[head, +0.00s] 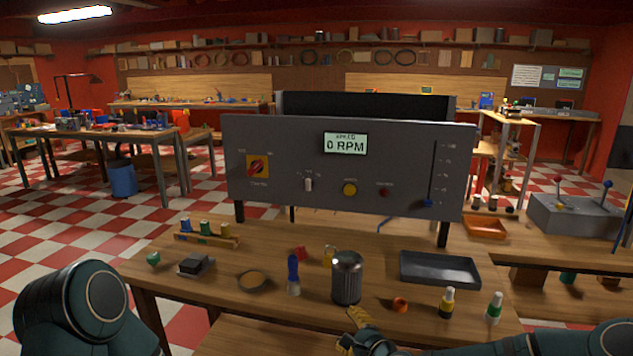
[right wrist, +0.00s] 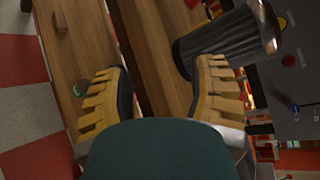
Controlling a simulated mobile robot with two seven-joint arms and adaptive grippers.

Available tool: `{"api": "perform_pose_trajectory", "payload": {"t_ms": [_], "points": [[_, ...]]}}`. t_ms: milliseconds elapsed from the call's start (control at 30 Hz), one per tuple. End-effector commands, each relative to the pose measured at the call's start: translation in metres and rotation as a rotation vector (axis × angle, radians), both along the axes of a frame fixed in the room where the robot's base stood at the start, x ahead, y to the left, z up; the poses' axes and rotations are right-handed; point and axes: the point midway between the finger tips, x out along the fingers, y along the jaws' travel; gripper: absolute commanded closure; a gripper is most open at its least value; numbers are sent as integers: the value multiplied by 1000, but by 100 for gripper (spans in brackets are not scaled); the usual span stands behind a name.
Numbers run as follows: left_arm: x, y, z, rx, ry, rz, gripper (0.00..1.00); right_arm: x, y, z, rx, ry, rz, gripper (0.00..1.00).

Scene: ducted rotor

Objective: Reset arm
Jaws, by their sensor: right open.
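The grey control panel (head: 290,190) stands at the back of the workbench, its display (head: 345,144) reading 0 RPM. It carries a red rotary switch on a yellow plate (head: 257,167), a white toggle (head: 308,184), a yellow button (head: 349,189), a small dark red lamp (head: 383,192) and a slider with a blue knob low on its track (head: 428,203). My right gripper (head: 354,328) is open and empty at the bench front, just before the ribbed metal can (head: 347,279). The can also shows beyond the fingers in the right wrist view (right wrist: 228,40). My left gripper is out of frame.
On the wooden bench (head: 215,285) are a black tray (head: 440,268), a blue-handled tool (head: 293,272), a yellow padlock (head: 329,256), glue bottles (head: 447,303), an orange ring (head: 400,304), a shallow bowl (head: 252,281) and a spool rack (head: 207,235). An orange tray (head: 485,228) stands right of the panel.

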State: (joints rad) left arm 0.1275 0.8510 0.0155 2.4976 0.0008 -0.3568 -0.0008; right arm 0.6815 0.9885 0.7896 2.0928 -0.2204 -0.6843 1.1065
Motion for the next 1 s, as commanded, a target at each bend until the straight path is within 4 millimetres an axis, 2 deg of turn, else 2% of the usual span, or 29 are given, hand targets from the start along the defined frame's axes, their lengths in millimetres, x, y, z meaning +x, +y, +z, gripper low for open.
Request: {"api": "perform_pose_trajectory", "payload": {"t_ms": [33, 100, 167, 200, 333, 400, 500, 600, 700, 1000], "points": [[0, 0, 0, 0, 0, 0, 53, -22, 17, -23, -109, 25, 85, 43], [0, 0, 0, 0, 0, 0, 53, -55, 31, -55, -269, 57, 212, 43], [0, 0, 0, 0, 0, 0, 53, -86, 38, -82, -408, 79, 331, 43], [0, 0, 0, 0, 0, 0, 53, -108, 39, -99, -500, 94, 414, 43], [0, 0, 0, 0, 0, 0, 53, -180, 28, -143, -778, 130, 700, 43], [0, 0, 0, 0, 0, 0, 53, -213, 15, -158, -894, 144, 839, 43], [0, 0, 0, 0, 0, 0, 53, -249, -3, -169, -1007, 155, 995, 43], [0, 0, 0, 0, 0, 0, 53, -269, -16, -173, -1069, 162, 1091, 43], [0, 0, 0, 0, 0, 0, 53, -278, -22, -175, -1093, 164, 1134, 43], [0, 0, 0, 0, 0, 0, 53, -279, -23, -175, -1097, 164, 1140, 43]]}}
